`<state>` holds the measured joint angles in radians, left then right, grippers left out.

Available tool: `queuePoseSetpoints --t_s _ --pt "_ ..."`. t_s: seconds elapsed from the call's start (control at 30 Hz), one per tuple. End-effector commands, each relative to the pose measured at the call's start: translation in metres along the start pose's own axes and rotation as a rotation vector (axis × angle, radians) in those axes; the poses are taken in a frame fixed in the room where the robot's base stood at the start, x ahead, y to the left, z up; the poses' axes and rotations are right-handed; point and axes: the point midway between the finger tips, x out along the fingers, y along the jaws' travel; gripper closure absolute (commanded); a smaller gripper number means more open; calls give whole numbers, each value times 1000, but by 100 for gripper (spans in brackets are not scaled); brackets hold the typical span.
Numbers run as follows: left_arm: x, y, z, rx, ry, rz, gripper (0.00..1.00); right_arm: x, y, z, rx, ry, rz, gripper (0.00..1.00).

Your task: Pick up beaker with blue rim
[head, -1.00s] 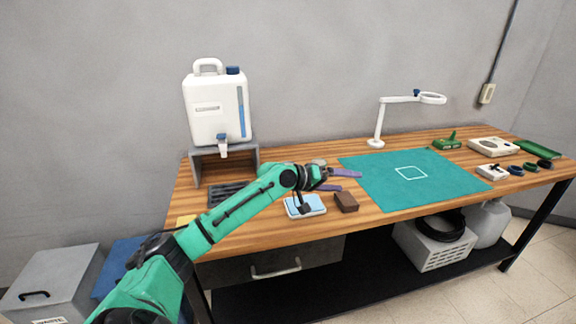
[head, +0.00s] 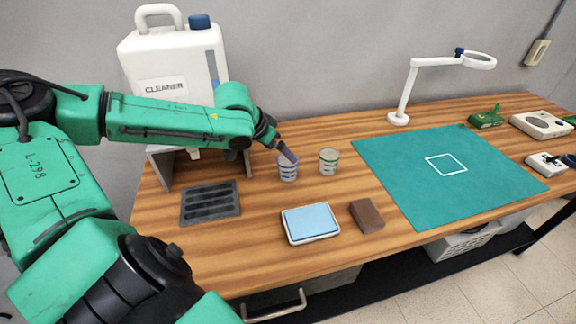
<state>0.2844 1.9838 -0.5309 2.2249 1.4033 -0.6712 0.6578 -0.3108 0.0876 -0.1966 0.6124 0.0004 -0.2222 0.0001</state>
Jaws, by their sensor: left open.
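The beaker with blue rim (head: 288,173) stands upright on the wooden bench, with blue bands on its clear wall. My left gripper (head: 289,155) comes in from the left and is open at the top of this beaker. A purple finger covers part of its rim. I cannot tell whether finger and beaker touch, and the other finger is hidden. A similar beaker with a green rim (head: 328,161) stands just to the right, apart from the gripper. My right gripper is not in view.
A white cleaner jug (head: 165,62) stands on a grey stand behind my left arm. A dark slotted tray (head: 210,203), a blue pad in a white tray (head: 311,238) and a brown block (head: 367,216) lie in front. A teal mat (head: 400,178) is to the right.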

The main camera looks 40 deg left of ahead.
Motion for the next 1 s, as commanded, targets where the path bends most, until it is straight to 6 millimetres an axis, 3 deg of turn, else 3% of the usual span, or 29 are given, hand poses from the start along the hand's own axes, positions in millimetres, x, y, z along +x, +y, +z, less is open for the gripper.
queuePoseSetpoints --t_s 0.03,0.1,0.47,0.53,0.7,1.0 --pt "16 1 3 -6 -3 5 0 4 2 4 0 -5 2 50" --pt "29 1 2 -3 -1 5 0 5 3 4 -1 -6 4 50" --pt "72 -2 5 -11 2 6 0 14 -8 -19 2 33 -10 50" --pt "82 -7 10 -5 -1 -8 0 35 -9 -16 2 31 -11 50" --pt "92 -5 7 -3 -1 -4 0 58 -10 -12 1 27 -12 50" --pt "88 -2 2 -1 3 0 0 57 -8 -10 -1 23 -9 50"
